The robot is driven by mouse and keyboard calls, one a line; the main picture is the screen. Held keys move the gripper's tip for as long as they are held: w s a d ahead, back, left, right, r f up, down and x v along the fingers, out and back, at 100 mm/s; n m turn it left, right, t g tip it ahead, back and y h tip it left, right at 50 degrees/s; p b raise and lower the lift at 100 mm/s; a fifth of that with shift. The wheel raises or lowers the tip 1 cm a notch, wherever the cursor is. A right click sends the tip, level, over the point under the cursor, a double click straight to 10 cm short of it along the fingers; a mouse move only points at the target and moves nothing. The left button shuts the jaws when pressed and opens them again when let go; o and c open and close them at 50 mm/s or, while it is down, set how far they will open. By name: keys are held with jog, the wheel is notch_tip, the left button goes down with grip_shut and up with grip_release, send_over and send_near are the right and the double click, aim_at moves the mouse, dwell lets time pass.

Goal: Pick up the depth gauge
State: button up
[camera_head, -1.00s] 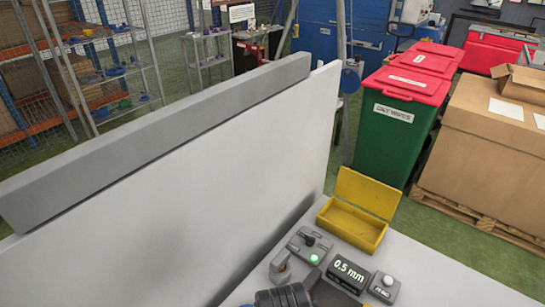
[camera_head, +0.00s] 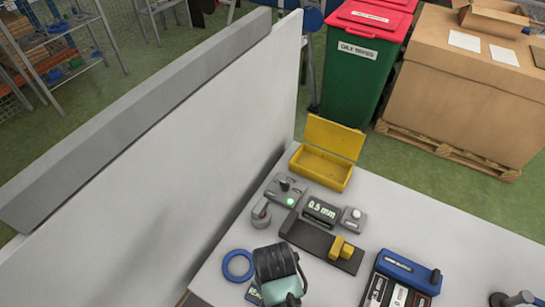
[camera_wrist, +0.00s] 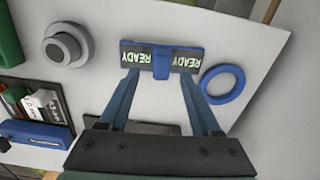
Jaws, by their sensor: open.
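I cannot tell for sure which thing is the depth gauge. A blue piece (camera_wrist: 161,62) with a short tab sits between two dark READY displays (camera_wrist: 136,58) in the wrist view. My gripper (camera_wrist: 160,76) is open and empty, its two blue fingers pointing toward this piece and spread to either side of it in the picture; any gap in height is unclear. In the head view my ribbed wrist hides most of that spot. A blue bar with a dark knob (camera_head: 408,271) lies at the front right; a slotted blue bar (camera_wrist: 38,135) shows at lower left in the wrist view.
A blue ring (camera_head: 238,265) lies left of my wrist. Behind are a dark rail with yellow blocks (camera_head: 310,236), a 0.5 mm display (camera_head: 322,210), grey switch boxes (camera_head: 285,190) and an open yellow box (camera_head: 322,167). A tall white panel (camera_head: 170,180) borders the left.

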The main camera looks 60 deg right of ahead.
aim_at(252, 295)
jog(key=shift+w+a+f+p, duration=0.1)
jog(key=shift+f+p, duration=0.4)
jog(key=shift+f, duration=1.95)
grip_shut()
